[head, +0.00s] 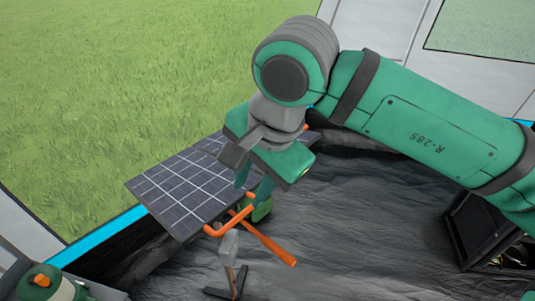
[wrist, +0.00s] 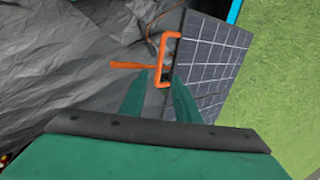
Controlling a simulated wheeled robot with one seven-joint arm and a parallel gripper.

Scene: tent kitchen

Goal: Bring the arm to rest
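My gripper (head: 252,192) hangs from my green arm near the middle of the head view, pointing down. Its two green fingers stand apart with nothing visible held between them. In the wrist view the gripper (wrist: 159,82) also shows a gap between its fingers. Just beyond the fingertips in that view is an orange handle (wrist: 164,60) at the edge of a dark solar panel (wrist: 210,62). The solar panel (head: 185,190) is tilted, left of the gripper in the head view. I cannot tell whether the fingers touch the handle.
An orange bar (head: 268,243) and a small grey-headed stand (head: 229,247) are below the gripper. A dark crate (head: 462,232) stands at the right, under my arm. A green-topped container (head: 42,280) is at lower left. The wrinkled grey floor (head: 345,225) is clear between.

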